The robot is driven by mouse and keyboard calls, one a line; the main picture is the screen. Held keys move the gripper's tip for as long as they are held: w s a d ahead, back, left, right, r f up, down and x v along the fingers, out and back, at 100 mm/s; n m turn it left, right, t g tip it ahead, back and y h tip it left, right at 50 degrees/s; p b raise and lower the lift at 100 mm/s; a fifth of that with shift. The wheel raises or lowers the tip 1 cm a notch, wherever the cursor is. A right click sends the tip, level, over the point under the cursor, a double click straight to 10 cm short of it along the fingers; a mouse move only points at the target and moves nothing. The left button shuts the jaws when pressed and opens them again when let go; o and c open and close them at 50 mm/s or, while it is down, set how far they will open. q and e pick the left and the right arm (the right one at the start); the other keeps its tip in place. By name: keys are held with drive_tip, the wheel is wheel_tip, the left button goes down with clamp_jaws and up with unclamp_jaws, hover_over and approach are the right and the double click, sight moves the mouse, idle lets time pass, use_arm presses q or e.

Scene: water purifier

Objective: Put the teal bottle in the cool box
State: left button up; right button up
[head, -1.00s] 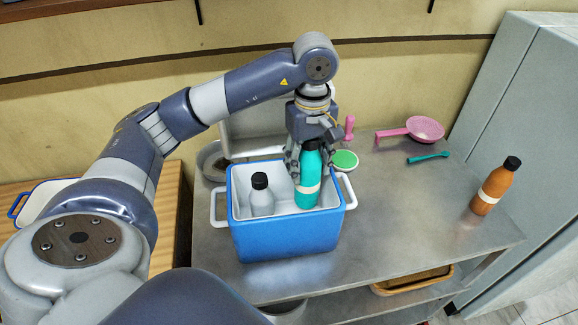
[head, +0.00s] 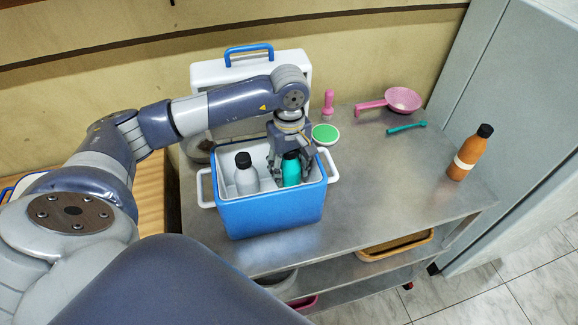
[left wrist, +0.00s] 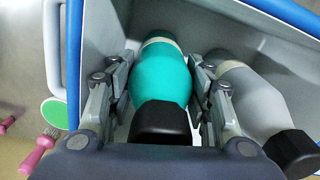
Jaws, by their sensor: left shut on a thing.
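The teal bottle (head: 291,171) with a black cap is upright inside the blue cool box (head: 270,214), in its right part. My left gripper (head: 291,165) reaches down into the box from above and is shut on the bottle. In the left wrist view the teal bottle (left wrist: 160,80) lies between the two fingers, cap towards the camera. The box is open, with white inner walls and white side handles. The bottle's base is hidden by the front wall in the head view. My right gripper is not in view.
A grey bottle (head: 245,176) stands in the box left of the teal one. An orange bottle (head: 468,154) stands at the table's right. Behind are a pink strainer (head: 402,100), teal utensil (head: 407,127), pink-handled brush (head: 328,104), green-topped round thing (head: 325,133) and white lid (head: 290,62).

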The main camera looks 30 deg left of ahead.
use_arm(q)
drive_tip(key=o, duration=1)
drive_tip(key=shift+f, duration=0.15)
drive_tip(key=shift+o, duration=0.6)
drive_tip(key=shift+r, duration=0.4)
wheel_tip(320, 180, up, 11)
drive_tip(key=b, duration=0.3)
drive_tip(key=shift+f, duration=0.15)
drive_tip(key=shift+r, duration=0.45)
